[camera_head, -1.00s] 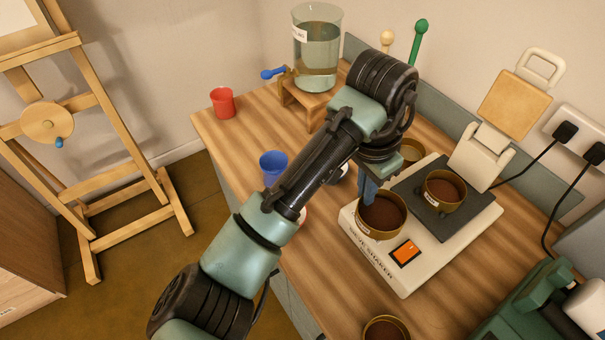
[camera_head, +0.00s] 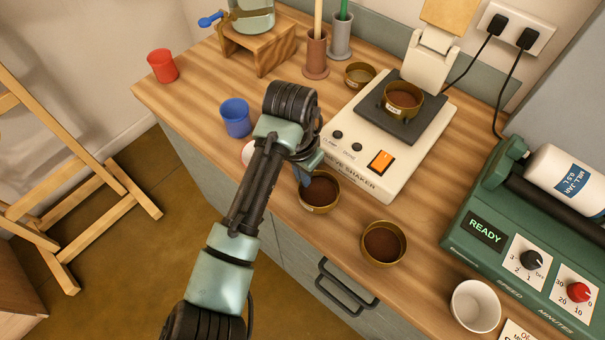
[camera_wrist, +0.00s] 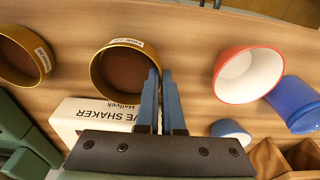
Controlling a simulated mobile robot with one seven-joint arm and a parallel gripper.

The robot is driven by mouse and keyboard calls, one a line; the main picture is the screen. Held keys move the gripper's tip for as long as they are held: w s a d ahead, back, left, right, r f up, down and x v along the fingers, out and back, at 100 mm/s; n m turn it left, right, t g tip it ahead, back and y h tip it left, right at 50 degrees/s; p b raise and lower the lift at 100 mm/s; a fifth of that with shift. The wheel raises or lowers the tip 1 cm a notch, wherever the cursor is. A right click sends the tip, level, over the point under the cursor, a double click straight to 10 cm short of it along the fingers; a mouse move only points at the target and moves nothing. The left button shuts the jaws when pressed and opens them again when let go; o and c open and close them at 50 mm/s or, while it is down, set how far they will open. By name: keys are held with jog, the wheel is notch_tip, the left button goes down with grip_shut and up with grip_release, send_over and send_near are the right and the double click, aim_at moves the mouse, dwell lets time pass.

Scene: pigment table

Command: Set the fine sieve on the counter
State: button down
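The fine sieve (camera_head: 319,207) is a brass ring with a dark brown inside, in front of the shaker near the counter's front edge. It also shows in the wrist view (camera_wrist: 97,85), with a label on its rim. My gripper (camera_head: 303,180) is at its left side in the head view. In the wrist view my gripper's blue fingers (camera_wrist: 163,72) straddle the sieve's wall, one inside and one outside, closed on it. The sieve looks level; I cannot tell whether it touches the wooden counter (camera_head: 290,238).
A second sieve (camera_head: 383,259) sits to the right on the counter. The sieve shaker (camera_head: 350,160) holds a labelled sieve (camera_head: 403,112) on its dark pad. A blue cup (camera_head: 236,118), a red cup (camera_head: 162,66) and the green mill (camera_head: 490,215) stand around. A white cup (camera_head: 476,306) is front right.

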jog(key=shift+f, duration=0.7)
jog(key=shift+f, duration=0.2)
jog(key=c, duration=1.1)
grip_release()
jog(key=shift+o, duration=0.2)
notch_tip(320, 180, up, 12)
jog(key=s, duration=0.1)
jog(key=shift+a+r+p, duration=0.25)
jog(key=shift+a+p, duration=0.15)
jog(key=shift+s, duration=0.1)
